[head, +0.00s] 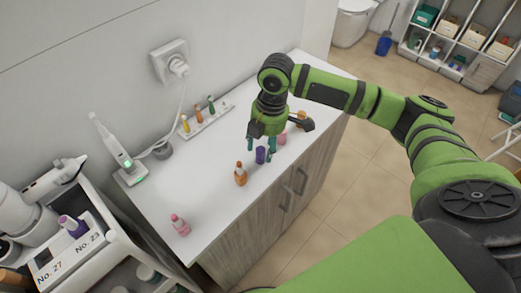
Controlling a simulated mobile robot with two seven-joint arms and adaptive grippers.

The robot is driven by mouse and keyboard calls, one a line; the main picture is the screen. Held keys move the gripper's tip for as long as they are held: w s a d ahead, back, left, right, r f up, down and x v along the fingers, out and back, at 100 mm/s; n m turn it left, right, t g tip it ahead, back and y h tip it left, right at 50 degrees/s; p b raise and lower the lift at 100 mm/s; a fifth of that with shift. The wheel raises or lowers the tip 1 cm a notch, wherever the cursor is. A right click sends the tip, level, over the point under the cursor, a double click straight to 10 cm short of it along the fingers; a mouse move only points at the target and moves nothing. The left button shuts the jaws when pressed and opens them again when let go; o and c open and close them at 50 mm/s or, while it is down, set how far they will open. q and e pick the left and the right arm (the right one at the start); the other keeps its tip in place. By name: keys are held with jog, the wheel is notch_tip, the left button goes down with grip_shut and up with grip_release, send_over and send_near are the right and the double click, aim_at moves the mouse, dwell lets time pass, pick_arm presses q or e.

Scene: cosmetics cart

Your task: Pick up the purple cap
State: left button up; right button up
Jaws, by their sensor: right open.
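A small purple cap-like piece (260,156) stands on the white countertop (215,185), right of an orange bottle. My right gripper (261,149) is over it, pointing down, with its teal fingers apart. In this view one finger shows on each side of the purple piece; I cannot tell whether they touch it. Another purple item (73,226) is on the cart at the lower left. My left gripper is not in view.
An orange bottle (241,175) stands close to the left of my right gripper, with pink items (281,138) close on its right. A pink bottle (180,226) stands near the front left. A tray (208,120) with several small bottles lies by the wall, near an electric toothbrush (122,158).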

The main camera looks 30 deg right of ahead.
aim_at(261, 149)
jog(key=f, duration=0.2)
jog(key=shift+w+a+f, duration=0.25)
jog(key=shift+w+f, duration=0.1)
jog(key=shift+w, duration=0.05)
jog(key=shift+f, duration=0.3)
jog(key=c, duration=0.6)
jog(key=shift+c, duration=1)
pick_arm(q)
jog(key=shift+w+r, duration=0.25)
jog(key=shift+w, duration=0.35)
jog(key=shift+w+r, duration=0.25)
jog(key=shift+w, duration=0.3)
pick_arm(e)
jog(key=shift+r, duration=0.1)
